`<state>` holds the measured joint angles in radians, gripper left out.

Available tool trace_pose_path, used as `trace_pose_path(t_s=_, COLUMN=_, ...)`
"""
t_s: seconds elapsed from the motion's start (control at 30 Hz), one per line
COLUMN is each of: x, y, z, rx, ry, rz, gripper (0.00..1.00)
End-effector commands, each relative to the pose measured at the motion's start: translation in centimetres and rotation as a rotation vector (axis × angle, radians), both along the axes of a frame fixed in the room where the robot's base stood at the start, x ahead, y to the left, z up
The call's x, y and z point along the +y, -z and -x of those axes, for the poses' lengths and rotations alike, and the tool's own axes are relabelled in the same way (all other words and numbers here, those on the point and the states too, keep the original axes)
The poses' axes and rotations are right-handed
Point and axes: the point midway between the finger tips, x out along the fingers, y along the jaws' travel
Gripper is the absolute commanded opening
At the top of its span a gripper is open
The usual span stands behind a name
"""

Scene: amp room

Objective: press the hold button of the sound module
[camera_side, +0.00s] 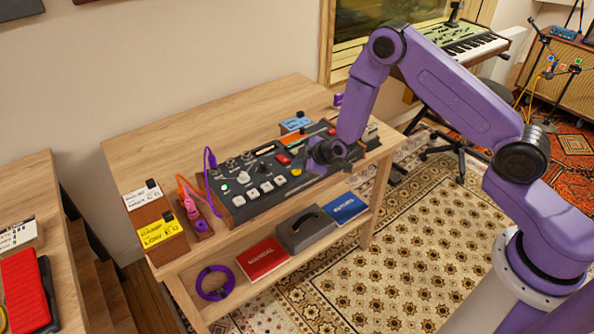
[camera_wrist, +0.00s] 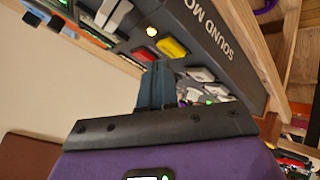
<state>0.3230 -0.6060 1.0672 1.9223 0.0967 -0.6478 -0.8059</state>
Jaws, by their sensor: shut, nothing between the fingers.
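The sound module (camera_side: 240,209) is a dark, wide console on the wooden table, with knobs, white buttons and coloured buttons. Its "SOUND MO…" lettering shows on the module's edge in the wrist view (camera_wrist: 240,50). My gripper (camera_side: 322,163) is shut and empty over the right part of the module. In the wrist view my gripper's fingers (camera_wrist: 156,84) lie close together near a red button (camera_wrist: 144,54) and a yellow button (camera_wrist: 172,48). I cannot read which button is marked hold, nor tell whether the fingertips touch the panel.
Purple and orange cables (camera_side: 184,186) stand at the module's left. White and yellow labelled boxes (camera_side: 160,231) sit at the table's left end. The lower shelf holds a red manual (camera_side: 263,259), a grey case (camera_side: 304,229) and a blue book (camera_side: 343,208). The table behind the module is largely clear.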

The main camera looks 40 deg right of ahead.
Motion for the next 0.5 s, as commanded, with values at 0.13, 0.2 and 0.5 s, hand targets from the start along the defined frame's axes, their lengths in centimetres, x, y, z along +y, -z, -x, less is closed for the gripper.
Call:
trace_pose_path(t_s=0.13, x=0.0, y=-0.5, z=0.0, rx=-0.001, ry=0.0, rz=0.0, gripper=0.0)
trace_pose_path(t_s=0.2, x=0.0, y=-1.1, z=-0.1, rx=-0.003, ry=0.0, rz=-0.001, gripper=0.0)
trace_pose_path(t_s=0.5, x=0.1, y=-3.7, z=-0.1, rx=-0.003, ry=-0.001, rz=-0.001, gripper=0.0)
